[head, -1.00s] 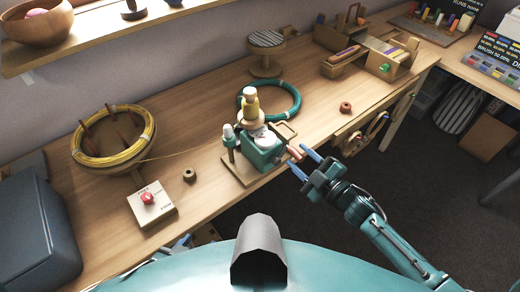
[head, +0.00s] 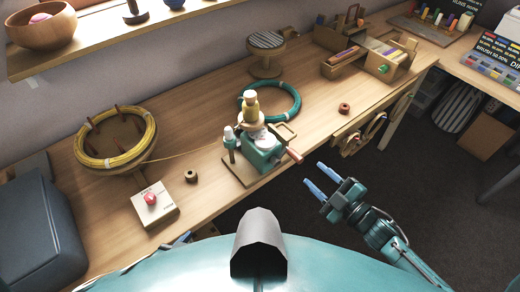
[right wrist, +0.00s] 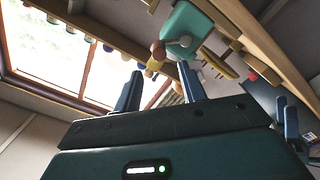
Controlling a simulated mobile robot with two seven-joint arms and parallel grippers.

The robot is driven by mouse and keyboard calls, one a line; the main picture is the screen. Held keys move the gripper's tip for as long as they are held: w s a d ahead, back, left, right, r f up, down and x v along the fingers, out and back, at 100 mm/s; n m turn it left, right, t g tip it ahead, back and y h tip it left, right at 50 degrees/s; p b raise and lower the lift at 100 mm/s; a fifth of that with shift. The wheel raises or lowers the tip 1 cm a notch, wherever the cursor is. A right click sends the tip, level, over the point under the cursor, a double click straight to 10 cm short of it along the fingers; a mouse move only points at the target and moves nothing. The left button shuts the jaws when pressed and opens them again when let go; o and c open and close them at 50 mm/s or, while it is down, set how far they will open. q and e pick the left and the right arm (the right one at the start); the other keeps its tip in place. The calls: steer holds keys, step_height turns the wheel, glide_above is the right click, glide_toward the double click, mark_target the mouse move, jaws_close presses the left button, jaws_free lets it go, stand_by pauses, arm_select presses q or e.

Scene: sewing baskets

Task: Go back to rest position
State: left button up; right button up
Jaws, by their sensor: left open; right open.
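My right gripper (head: 319,182) is open and empty in the head view, in front of the bench edge and apart from everything on it. Its two blue fingers show in the right wrist view (right wrist: 160,88), with nothing between them. My left gripper (head: 182,240) is only partly seen at the bench's front edge, low and left of centre; it is largely hidden by my own body. A teal winding machine (head: 262,152) with a reddish crank handle (head: 294,155) stands on a wooden base on the bench, left of the right gripper.
On the wooden bench (head: 210,95) are a yellow wire coil (head: 148,150) on a round holder, a red-button box (head: 152,205), a teal coil (head: 295,100) and small wooden rings. A dark blue case (head: 40,235) stands at left. Open floor lies right of my right arm.

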stand_by(0.4)
steer(key=s+d+r+m+g+h, duration=0.1)
steer(key=s+d+m+g+h, duration=0.2)
steer(key=s+m+g+h, duration=0.5)
steer(key=s+d+r+m+g+h, duration=0.25)
steer(key=s+m, duration=0.45)
steer(key=s, duration=0.6)
arm_select(q)
steer(key=shift+s+a+f+g, duration=0.15)
steer(key=shift+s+a+f, duration=0.1)
steer(key=shift+f, duration=0.3)
steer(key=shift+s+a+f+g, duration=0.1)
steer(key=shift+a+f+g, duration=0.1)
steer(key=shift+f, duration=0.35)
arm_select(e)
steer(key=w+a+f+t+y, duration=0.1)
steer(key=w+a+f+t, duration=0.1)
steer(key=f, duration=0.3)
steer(key=w+a+f+n+t+y, duration=0.1)
steer(key=w+a+f+t, duration=0.2)
steer(key=f+t, duration=0.1)
steer(key=shift+w+f, duration=0.4)
steer(key=shift+f, duration=0.3)
steer(key=shift+a, duration=0.1)
